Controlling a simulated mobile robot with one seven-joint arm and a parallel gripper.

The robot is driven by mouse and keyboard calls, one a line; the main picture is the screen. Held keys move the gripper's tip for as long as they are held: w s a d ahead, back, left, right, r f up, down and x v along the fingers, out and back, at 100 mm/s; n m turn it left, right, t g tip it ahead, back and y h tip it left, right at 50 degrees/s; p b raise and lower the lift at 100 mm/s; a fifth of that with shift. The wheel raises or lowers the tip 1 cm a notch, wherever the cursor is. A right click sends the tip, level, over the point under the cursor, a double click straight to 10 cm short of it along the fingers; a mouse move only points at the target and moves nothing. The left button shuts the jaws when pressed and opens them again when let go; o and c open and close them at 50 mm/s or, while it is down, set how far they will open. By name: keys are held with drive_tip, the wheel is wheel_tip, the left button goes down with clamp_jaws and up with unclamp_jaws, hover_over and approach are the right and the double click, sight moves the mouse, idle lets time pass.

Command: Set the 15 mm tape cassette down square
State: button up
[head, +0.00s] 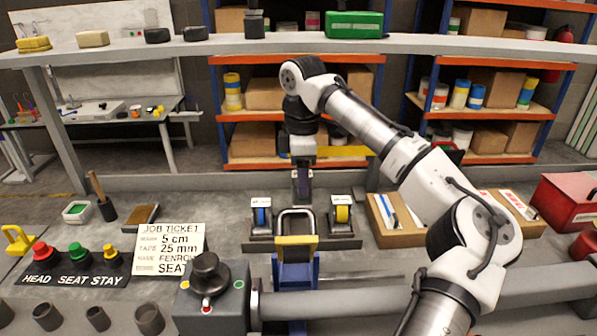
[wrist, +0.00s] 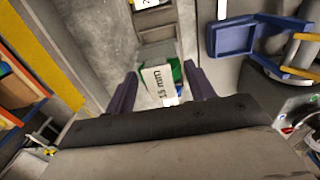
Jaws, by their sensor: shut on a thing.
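The 15 mm cassette (wrist: 158,78), with a white label and green sides, is between the fingers of my gripper (wrist: 161,92) in the wrist view. My gripper is shut on it. In the head view my gripper (head: 302,188) points down over the dark cassette rack (head: 324,243), between the blue cassette (head: 261,216) and the yellow cassette (head: 342,214). The held cassette cannot be made out there. In the wrist view, empty rack bays (wrist: 156,35) show beyond the cassette; I cannot tell whether it touches the rack.
Cardboard boxes (head: 398,235) lie right of the rack. A grey shelf rail (head: 270,43) runs behind above the bench.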

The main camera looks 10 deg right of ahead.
sight(302, 201)
wheel_tip(302, 201, down, 4)
drive_tip(key=b, duration=0.4)
drive_tip(key=shift+f, duration=0.8)
drive_tip(key=shift+p, duration=0.45)
drive_tip(key=shift+f+p, duration=0.15)
drive_tip(key=shift+p, duration=0.2)
drive_tip(key=shift+s+a+f, duration=0.1)
drive_tip(key=shift+a+f, duration=0.05)
drive_tip(key=shift+f, duration=0.3)
idle(0.8)
drive_tip(key=shift+d+f, duration=0.15)
drive_tip(key=shift+d, duration=0.05)
idle(0.6)
